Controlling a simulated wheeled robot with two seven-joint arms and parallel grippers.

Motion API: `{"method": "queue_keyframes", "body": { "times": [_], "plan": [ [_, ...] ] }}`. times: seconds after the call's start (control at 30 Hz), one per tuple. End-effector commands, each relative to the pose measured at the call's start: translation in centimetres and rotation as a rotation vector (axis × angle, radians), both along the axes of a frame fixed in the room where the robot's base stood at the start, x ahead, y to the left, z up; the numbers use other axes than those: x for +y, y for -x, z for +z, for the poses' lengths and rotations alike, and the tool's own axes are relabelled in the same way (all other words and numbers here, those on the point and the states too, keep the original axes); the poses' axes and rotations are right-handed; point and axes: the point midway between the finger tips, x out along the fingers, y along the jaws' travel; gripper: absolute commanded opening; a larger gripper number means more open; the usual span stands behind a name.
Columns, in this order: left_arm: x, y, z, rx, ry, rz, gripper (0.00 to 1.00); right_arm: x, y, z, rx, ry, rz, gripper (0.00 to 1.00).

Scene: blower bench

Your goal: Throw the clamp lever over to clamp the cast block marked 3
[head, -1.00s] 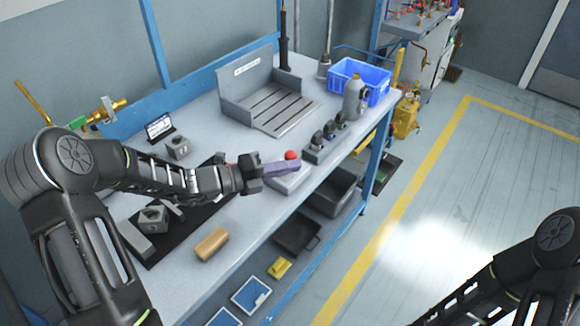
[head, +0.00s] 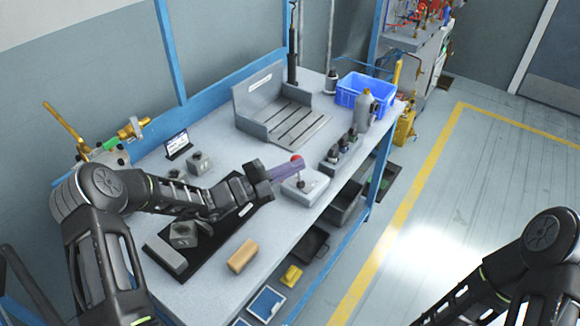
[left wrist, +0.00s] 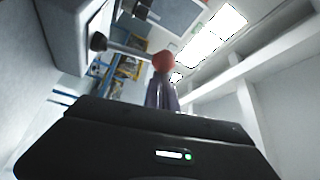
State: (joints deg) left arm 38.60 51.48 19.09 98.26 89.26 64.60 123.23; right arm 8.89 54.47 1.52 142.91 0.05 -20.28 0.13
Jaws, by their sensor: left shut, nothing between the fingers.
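A lever with a red ball knob (head: 297,158) stands on a pale box (head: 305,187) near the bench's front edge. My left gripper (head: 301,165), with purple fingers, is shut and empty close beside the knob; I cannot tell if they touch. In the left wrist view the red knob (left wrist: 163,61) is just beyond the shut fingertips (left wrist: 162,84), its rod running to a dark collar on the box. Cast blocks sit on the bench: one on the black mat (head: 184,235), one behind it (head: 200,162). I cannot read a 3 on any. My right gripper is out of view.
A slotted grey fixture (head: 262,123), a blue crate (head: 364,92) and a grey bottle (head: 366,108) stand further back. A row of dark knobs (head: 341,152) is right of the lever box.

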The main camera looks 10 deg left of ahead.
Motion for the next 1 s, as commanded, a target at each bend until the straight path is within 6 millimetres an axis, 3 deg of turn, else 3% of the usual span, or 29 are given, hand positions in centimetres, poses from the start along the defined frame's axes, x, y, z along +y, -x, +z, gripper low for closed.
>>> {"method": "queue_keyframes", "body": {
  "times": [0.4, 1.0],
  "plan": [
    [1.9, -0.8, -0.3, -0.004, -0.004, 0.000, 0.00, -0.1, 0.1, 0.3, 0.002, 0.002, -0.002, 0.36],
    [2.4, -1.0, -0.5, -0.002, -0.007, 0.006, 0.00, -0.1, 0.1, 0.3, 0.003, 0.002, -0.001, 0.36]
  ]
}}
